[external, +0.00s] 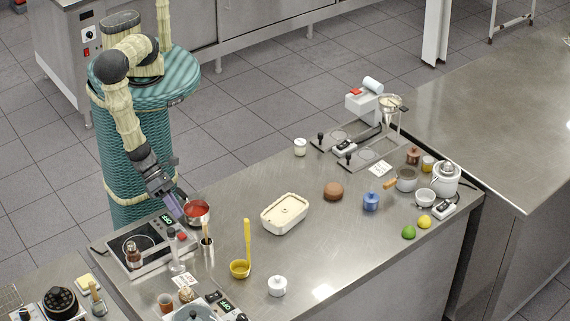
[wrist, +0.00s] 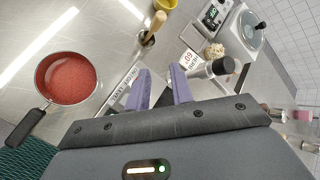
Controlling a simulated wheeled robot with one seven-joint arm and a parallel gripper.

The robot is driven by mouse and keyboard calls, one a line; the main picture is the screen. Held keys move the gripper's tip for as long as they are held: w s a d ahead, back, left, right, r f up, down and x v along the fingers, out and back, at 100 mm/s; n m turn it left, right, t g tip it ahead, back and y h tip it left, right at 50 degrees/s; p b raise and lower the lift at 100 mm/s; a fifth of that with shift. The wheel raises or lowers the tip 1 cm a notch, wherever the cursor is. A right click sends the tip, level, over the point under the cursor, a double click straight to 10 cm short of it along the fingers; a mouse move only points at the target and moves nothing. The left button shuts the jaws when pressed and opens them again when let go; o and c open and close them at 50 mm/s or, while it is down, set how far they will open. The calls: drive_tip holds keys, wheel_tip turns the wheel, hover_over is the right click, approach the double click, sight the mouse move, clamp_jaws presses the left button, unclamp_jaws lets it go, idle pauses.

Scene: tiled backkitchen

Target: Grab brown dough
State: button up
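The brown dough (external: 333,191) is a round, smooth brown lump on the steel counter, right of the cream rectangular dish. I take it for the dough by its look. It does not show in the wrist view. My gripper (external: 176,212) is at the left end of the counter, beside the red-filled pan and far left of the dough. In the wrist view my gripper's two purple fingers (wrist: 161,85) stand apart with nothing held between them.
The pan (external: 197,212) of red contents also shows in the wrist view (wrist: 68,82). Counter in front of the dough is clear.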

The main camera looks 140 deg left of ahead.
drive_tip(key=o, duration=1.2)
